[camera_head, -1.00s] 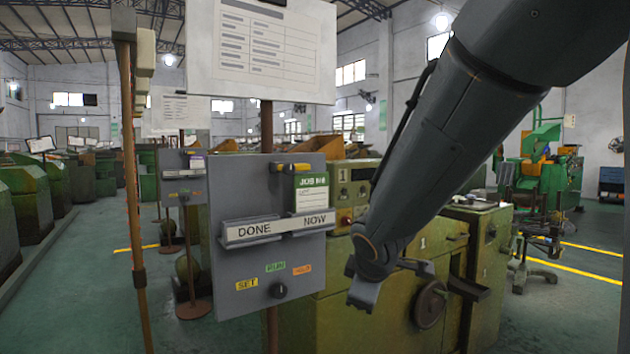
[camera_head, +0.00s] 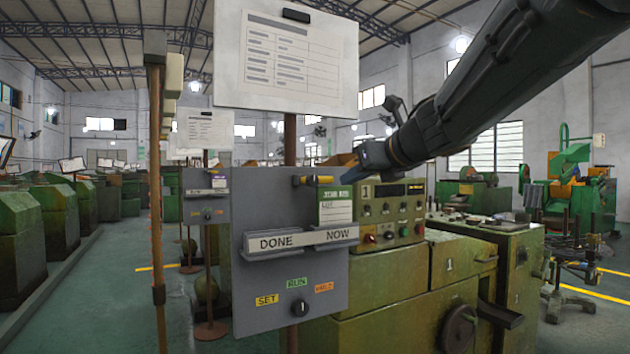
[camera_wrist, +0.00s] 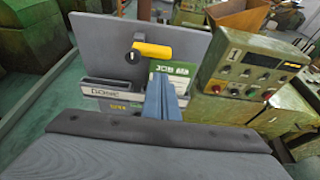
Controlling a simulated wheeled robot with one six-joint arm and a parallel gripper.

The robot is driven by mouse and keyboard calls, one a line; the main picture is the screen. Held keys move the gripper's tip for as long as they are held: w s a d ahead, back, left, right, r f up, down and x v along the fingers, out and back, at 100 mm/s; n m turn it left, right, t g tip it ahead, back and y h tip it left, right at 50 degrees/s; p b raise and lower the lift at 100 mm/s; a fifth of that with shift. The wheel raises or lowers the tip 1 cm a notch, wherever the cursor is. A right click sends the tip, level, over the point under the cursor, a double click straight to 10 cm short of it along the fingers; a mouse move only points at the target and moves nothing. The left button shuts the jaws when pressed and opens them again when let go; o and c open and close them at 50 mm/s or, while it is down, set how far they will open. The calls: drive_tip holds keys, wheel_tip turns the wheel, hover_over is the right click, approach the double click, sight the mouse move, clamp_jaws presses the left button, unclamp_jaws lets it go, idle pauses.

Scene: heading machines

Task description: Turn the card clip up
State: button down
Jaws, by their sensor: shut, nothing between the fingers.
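The card clip (camera_head: 318,180) is a yellow lever on a dark pivot near the top of the grey board (camera_head: 268,205). It lies level, its yellow end pointing right, above the green-topped job card (camera_head: 335,208). The clip also shows in the wrist view (camera_wrist: 153,50), lying across above the card (camera_wrist: 172,69). My gripper (camera_head: 362,158) is shut and empty, up and right of the clip in the head view and apart from it in that picture. In the wrist view its blue fingers (camera_wrist: 162,98) overlap the card's lower part; I cannot tell their distance from the board.
Two label trays, DONE (camera_head: 275,243) and NOW (camera_head: 330,236), stick out below the card. A dial (camera_head: 299,308) sits at the board's bottom. A paper sheet board (camera_head: 285,60) hangs above. A green machine with a control panel (camera_head: 388,212) stands to the right.

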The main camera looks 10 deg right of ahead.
sight(326, 190)
drive_tip(key=x, duration=0.8)
drive_tip(key=shift+s, duration=0.1)
drive_tip(key=shift+a, duration=0.1)
